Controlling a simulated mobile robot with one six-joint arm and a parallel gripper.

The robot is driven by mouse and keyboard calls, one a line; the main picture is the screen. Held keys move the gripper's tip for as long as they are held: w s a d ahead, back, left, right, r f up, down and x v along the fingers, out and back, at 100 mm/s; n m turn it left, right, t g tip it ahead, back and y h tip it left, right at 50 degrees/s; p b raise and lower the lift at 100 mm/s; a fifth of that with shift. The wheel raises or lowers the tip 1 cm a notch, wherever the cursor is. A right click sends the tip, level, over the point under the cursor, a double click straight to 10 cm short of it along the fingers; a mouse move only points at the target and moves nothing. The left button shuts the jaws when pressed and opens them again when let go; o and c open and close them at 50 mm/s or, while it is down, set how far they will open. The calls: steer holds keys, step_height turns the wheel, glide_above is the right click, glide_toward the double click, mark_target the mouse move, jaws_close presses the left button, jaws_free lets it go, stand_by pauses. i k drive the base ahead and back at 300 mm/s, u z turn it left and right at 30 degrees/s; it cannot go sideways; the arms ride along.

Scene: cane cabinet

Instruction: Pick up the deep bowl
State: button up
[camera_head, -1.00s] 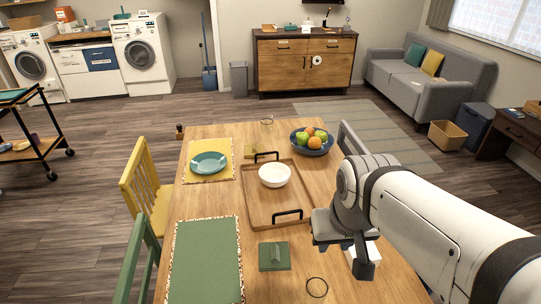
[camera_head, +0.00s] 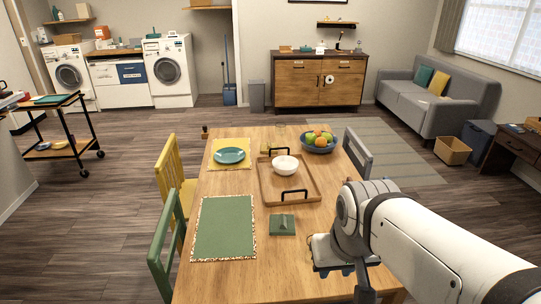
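A white bowl (camera_head: 284,168) sits upright on the wooden tray (camera_head: 266,196), which has black handles and lies on the wooden dining table (camera_head: 315,218). A blue bowl (camera_head: 309,149) holding several fruits stands just beyond the tray, to its right. Which of the two is the deep bowl is not marked; the white one looks empty. My gripper (camera_head: 336,268) is over the near right part of the table, nearer to me than the tray and apart from both bowls. Its fingers are too small and partly hidden to show whether they are open.
A green placemat (camera_head: 224,228) and a green square item (camera_head: 282,224) lie on the near side of the table. A teal plate (camera_head: 229,155) rests on a yellow mat (camera_head: 217,164). Yellow (camera_head: 170,172) and green (camera_head: 161,240) chairs line the left; a grey chair (camera_head: 358,155) is right.

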mark_target(285, 166)
steer(key=z, duration=0.05)
steer(key=i, duration=1)
steer(key=u, duration=0.05)
